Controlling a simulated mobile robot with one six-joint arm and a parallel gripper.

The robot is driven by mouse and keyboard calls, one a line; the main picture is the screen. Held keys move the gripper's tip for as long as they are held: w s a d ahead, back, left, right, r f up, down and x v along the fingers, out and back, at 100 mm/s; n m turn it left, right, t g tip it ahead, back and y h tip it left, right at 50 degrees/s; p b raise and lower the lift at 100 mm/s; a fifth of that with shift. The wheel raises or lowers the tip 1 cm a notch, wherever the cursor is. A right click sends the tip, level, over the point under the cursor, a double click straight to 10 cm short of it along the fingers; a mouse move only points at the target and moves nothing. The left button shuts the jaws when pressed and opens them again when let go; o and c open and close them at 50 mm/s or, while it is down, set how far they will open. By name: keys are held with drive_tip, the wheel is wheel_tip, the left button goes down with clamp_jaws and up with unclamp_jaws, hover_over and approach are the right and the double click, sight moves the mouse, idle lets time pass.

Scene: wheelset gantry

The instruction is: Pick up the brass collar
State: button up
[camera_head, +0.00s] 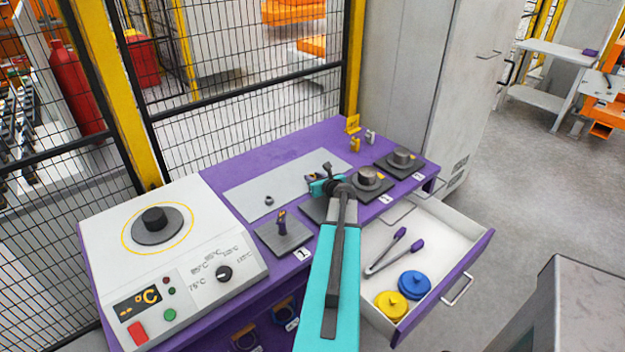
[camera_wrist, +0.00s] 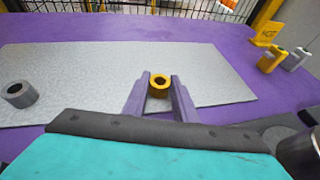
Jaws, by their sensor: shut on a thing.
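The brass collar (camera_wrist: 159,81) is a small yellow ring with a dark hole, seen in the wrist view between the tips of the two purple fingers. My gripper (camera_wrist: 159,88) is shut on it, with a finger on each side. The collar is over the light grey mat (camera_wrist: 75,75); I cannot tell whether it touches the mat. In the head view my gripper (camera_head: 316,183) is over the right part of the mat, and I cannot make out the collar there.
A grey ring (camera_wrist: 20,94) lies on the mat's left. A heater (camera_head: 155,219) stands left; a drawer (camera_head: 440,270) is open.

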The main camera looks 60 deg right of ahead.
drive_tip(key=shift+r, duration=0.1)
drive_tip(key=shift+r, duration=0.65)
drive_tip(key=shift+s+a+r+b, duration=0.1)
drive_tip(key=shift+s+r+b, duration=0.15)
drive_tip(key=shift+r, duration=0.25)
drive_tip(key=shift+s+a+r+b, duration=0.15)
drive_tip(key=shift+r+b, duration=0.1)
drive_tip(key=shift+r, duration=0.25)
drive_tip(key=s+a+b, duration=0.1)
drive_tip(key=s, duration=0.2)
drive_tip(key=s+a+b, duration=0.1)
drive_tip(key=s+a, duration=0.1)
drive_tip(key=s, duration=0.2)
drive_tip(key=s+a+r+b, duration=0.1)
drive_tip(key=s+a, duration=0.1)
drive_tip(key=s, duration=0.2)
drive_tip(key=shift+s+r, duration=0.1)
drive_tip(key=shift+s, duration=0.15)
drive_tip(key=shift+s+a+r+p, duration=0.15)
drive_tip(key=shift+s+r+p, duration=0.1)
drive_tip(key=shift+p, duration=0.25)
drive_tip(key=shift+s+a+p, duration=0.2)
drive_tip(key=shift+s+p, duration=0.15)
drive_tip(key=shift+s, duration=0.1)
drive_tip(key=shift+s+a+p, duration=0.2)
drive_tip(key=shift+s+p, duration=0.1)
drive_tip(key=shift+s, duration=0.15)
drive_tip(key=shift+f, duration=0.1)
